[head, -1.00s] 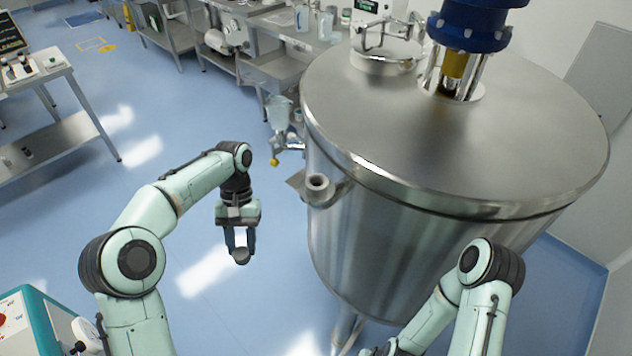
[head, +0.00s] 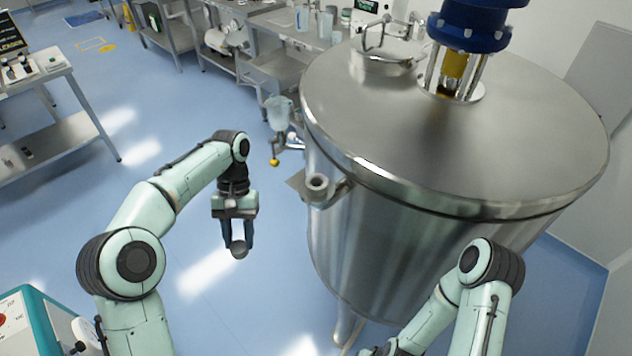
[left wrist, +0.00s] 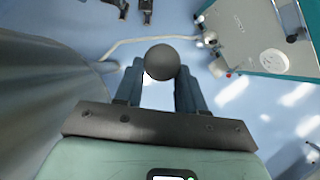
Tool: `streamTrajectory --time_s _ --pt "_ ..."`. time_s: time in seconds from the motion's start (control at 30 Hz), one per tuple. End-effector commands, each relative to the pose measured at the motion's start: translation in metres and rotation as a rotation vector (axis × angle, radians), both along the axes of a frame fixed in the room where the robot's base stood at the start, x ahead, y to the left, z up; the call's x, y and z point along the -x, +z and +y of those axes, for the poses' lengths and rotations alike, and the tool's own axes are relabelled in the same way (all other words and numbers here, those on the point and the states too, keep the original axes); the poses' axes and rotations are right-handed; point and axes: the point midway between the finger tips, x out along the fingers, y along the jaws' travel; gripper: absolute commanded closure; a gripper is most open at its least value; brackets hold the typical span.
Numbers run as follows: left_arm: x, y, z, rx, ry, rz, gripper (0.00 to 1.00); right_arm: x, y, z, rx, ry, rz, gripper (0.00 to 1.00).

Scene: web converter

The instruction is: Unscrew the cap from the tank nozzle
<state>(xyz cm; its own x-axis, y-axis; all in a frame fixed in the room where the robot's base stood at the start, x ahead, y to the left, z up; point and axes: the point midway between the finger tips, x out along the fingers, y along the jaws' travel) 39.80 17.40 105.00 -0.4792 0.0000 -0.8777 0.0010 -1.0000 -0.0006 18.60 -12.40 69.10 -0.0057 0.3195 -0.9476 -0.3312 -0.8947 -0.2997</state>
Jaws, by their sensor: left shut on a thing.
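The steel tank (head: 400,220) stands right of centre. Its nozzle (head: 318,187) sticks out from the left side of the wall, with its open round end showing and no cap on it. A round dark grey cap (head: 239,250) is between the fingers of my left gripper (head: 238,243), which points down in free air to the left of the nozzle, apart from it. In the left wrist view the cap (left wrist: 161,63) is held at the two fingertips. My right arm is low at the right in the head view; its gripper is out of the picture.
A side table (head: 60,135) stands at the far left and steel benches (head: 270,70) at the back. A teal and white machine (head: 38,320) is at the bottom left. The blue floor (head: 170,240) under the left gripper is clear.

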Motion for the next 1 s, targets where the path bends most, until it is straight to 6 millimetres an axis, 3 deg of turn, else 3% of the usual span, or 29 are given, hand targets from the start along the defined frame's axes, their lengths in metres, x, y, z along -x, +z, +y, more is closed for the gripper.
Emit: streamTrajectory --time_s 1.0 --pt "0.000 0.048 0.000 0.000 -0.001 -0.001 1.00 0.000 0.000 0.000 0.000 0.000 0.000 0.64"
